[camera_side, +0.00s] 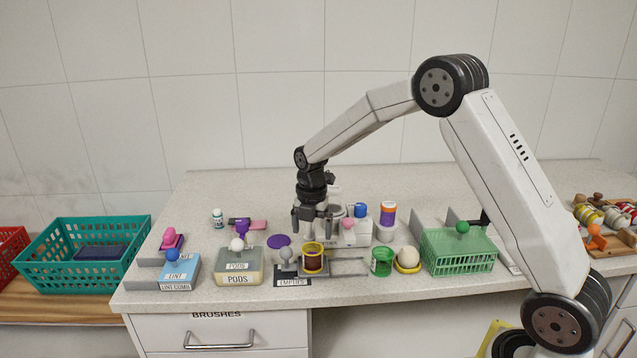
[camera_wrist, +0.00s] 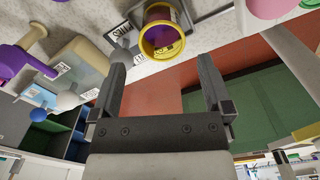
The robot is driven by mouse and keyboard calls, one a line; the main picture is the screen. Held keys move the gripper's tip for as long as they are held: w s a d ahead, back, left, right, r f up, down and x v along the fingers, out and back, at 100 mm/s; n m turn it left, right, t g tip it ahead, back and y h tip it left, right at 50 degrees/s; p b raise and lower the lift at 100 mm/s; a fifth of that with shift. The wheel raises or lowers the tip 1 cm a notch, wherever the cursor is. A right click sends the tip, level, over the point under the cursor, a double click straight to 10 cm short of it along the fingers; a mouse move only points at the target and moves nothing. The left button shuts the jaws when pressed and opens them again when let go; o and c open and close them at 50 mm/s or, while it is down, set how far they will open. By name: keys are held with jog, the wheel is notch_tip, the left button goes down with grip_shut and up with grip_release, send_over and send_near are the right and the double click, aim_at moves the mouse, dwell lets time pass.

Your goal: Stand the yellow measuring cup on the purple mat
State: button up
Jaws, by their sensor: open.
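The yellow measuring cup (camera_side: 313,248) stands upright on a grey metal holder at the front of the counter, with something dark reddish inside or behind its wall. In the wrist view the cup (camera_wrist: 146,41) shows its round yellow rim and a purple interior, just beyond the fingertips. The purple mat (camera_side: 279,241) looks like a small flat disc behind and left of the cup, bare. I cannot make out the mat in the wrist view. My gripper (camera_side: 316,217) is open, empty and above and behind the cup. Its two fingers (camera_wrist: 161,62) are spread wide.
A grey knobbed item (camera_side: 287,262) stands close left of the cup, behind an EMPTIES label. A PODS box (camera_side: 238,268) is left. A green basket (camera_side: 458,252) stands further right. Space near the cup is crowded.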

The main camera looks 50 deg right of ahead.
aim_at(313, 253)
jog(key=shift+f, duration=0.1)
jog(key=shift+f, duration=1.2)
jog(key=shift+f, duration=0.15)
jog(key=shift+d+f, duration=0.15)
jog(key=shift+f, duration=2.3)
jog(key=c, duration=1.3)
jog(key=shift+r, duration=0.1)
